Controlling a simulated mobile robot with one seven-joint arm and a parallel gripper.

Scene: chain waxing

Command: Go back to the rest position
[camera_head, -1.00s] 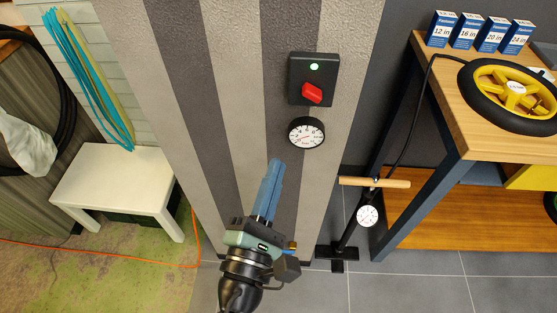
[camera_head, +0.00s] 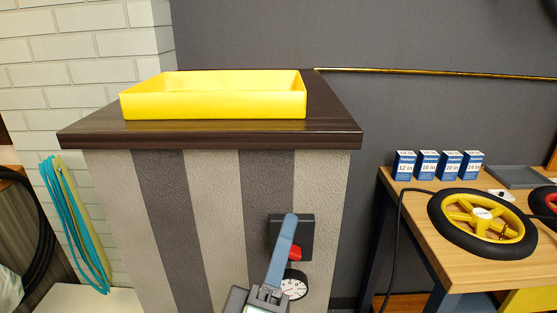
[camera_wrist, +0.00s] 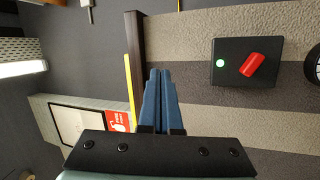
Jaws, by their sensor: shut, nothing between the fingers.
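My gripper (camera_head: 291,219) is shut and empty, its blue fingers together and pointing up in the head view. It is in front of the striped cabinet (camera_head: 220,230) and partly covers a black switch box (camera_head: 305,222) with a red knob (camera_head: 299,251). In the wrist view my gripper (camera_wrist: 160,76) also shows shut with nothing in it. There the switch box (camera_wrist: 228,74) is to the right of the fingers, apart from them, with its green light lit and its red knob (camera_wrist: 252,64) turned at a slant.
A yellow tray (camera_head: 215,105) sits on the cabinet's dark top (camera_head: 330,125). A dial gauge (camera_head: 294,285) is below the switch box. A wooden bench (camera_head: 405,205) at the right holds a yellow wheel (camera_head: 472,223) and several small blue boxes. Teal cords (camera_head: 70,220) hang at the left.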

